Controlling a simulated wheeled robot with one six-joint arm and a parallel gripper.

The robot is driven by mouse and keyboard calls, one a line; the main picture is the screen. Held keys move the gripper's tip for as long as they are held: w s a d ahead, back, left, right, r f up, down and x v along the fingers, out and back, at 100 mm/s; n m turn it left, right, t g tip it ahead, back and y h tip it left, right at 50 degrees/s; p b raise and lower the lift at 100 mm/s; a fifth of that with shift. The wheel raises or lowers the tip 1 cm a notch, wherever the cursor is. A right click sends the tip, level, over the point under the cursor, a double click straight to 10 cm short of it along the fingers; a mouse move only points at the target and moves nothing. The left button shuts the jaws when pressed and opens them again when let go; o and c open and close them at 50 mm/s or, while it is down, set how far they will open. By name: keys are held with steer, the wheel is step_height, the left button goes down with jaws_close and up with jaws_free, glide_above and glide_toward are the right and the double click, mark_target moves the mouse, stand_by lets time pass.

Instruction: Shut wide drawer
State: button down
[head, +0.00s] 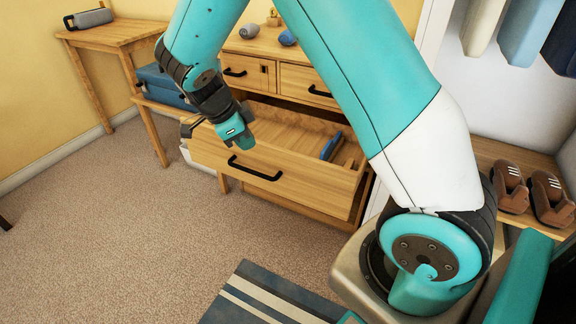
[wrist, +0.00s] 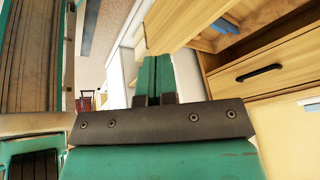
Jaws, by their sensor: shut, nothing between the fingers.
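The wide drawer (head: 212,153) of the wooden dresser is pulled well out, with a long black handle (head: 255,174) on its front. A blue item (head: 331,146) lies inside at the right. My gripper is at the left end of the drawer front in the head view, partly hidden by its own wrist. In the wrist view its two teal fingers (wrist: 156,78) are together with nothing between them. The fingertips are close to the drawer's wooden panel (wrist: 180,22); I cannot tell whether they touch.
Two smaller drawers with black handles, one at the left (head: 236,72), sit shut above. A blue case (head: 160,87) lies on a low shelf to the left, by a wooden side table (head: 112,36). Brown shoes (head: 510,187) stand at the right. Carpet (head: 120,220) in front is clear, with a striped rug (head: 262,297).

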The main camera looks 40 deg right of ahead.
steer(key=w+d+f+m+g+h, duration=0.1)
steer(key=w+d+f+m+h, duration=0.1)
steer(key=d+f+m, duration=0.4)
steer(key=m+b, duration=0.1)
steer(key=b, duration=0.1)
glide_toward(296, 164)
step_height(296, 164, down, 4)
steer(key=s+a, duration=0.1)
steer(key=s, duration=0.1)
steer(key=d, duration=0.3)
steer(key=shift+w+f+p, duration=0.25)
steer(key=shift+w+p, duration=0.05)
steer(key=shift+w+d, duration=0.2)
steer(key=shift+d, duration=0.25)
